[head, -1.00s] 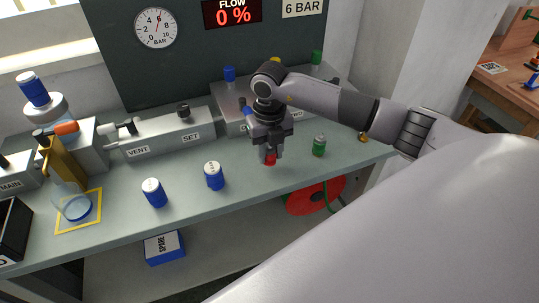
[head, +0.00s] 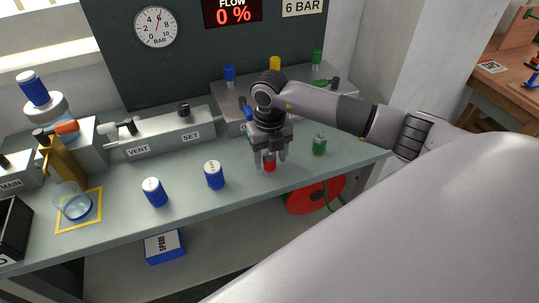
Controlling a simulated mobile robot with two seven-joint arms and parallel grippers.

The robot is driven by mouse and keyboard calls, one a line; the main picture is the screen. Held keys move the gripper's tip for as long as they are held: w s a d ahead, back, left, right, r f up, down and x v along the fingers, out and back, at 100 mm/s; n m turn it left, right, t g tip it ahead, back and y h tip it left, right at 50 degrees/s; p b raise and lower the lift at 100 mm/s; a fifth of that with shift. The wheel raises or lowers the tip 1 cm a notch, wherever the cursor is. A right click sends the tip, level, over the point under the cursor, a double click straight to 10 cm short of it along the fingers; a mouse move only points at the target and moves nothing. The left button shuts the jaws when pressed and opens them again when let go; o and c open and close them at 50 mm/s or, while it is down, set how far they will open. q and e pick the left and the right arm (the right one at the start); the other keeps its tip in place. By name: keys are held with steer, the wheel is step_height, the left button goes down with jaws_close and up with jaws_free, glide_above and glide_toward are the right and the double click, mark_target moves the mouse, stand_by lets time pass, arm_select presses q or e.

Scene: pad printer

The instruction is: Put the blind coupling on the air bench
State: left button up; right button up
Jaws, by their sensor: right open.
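A small red coupling (head: 269,164) stands upright on the grey air bench (head: 240,195), near its front edge. I cannot tell for sure whether it is the blind coupling. My right gripper (head: 269,158) is above it, pointing down and open, with a finger on each side of the red coupling. The gripper hides the coupling's upper part. Two blue couplings with pale tops, one (head: 214,175) nearer the red one and one (head: 154,192) further left, stand on the bench. A green coupling (head: 319,145) stands to the right. My left gripper is not in view.
A grey valve block with VENT and SET labels (head: 165,136) lines the back. A red hose reel (head: 315,198) hangs below the bench front.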

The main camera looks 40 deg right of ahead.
step_height(320, 180, up, 12)
steer(key=b, duration=0.1)
stand_by(0.6)
